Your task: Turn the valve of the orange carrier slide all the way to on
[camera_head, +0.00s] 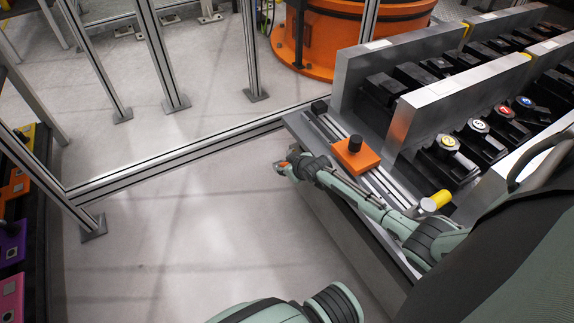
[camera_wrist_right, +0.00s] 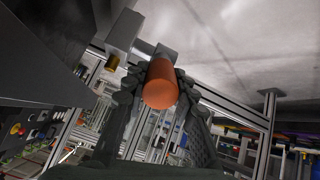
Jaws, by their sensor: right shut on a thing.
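The orange carrier slide (camera_head: 356,158) is a block with a black knob on top, on silver rails along the left edge of the grey bench. The valve shows in the right wrist view as an orange cylindrical handle (camera_wrist_right: 160,92) on a grey stem. My right gripper (camera_head: 286,169) is beside the bench edge, left of the carrier, with a bit of orange at its tip. In the right wrist view, its dark fingers (camera_wrist_right: 158,80) are on both sides of the orange handle, shut on it. The valve's on or off marking cannot be read. My left gripper is not in view.
A yellow cylinder (camera_head: 436,201) lies near the rails' near end. Grey dividers (camera_head: 440,95) and black units with numbered knobs fill the bench at right. A metal frame rail (camera_head: 180,158) crosses behind. A rack with coloured blocks (camera_head: 12,243) stands at left. The floor between is clear.

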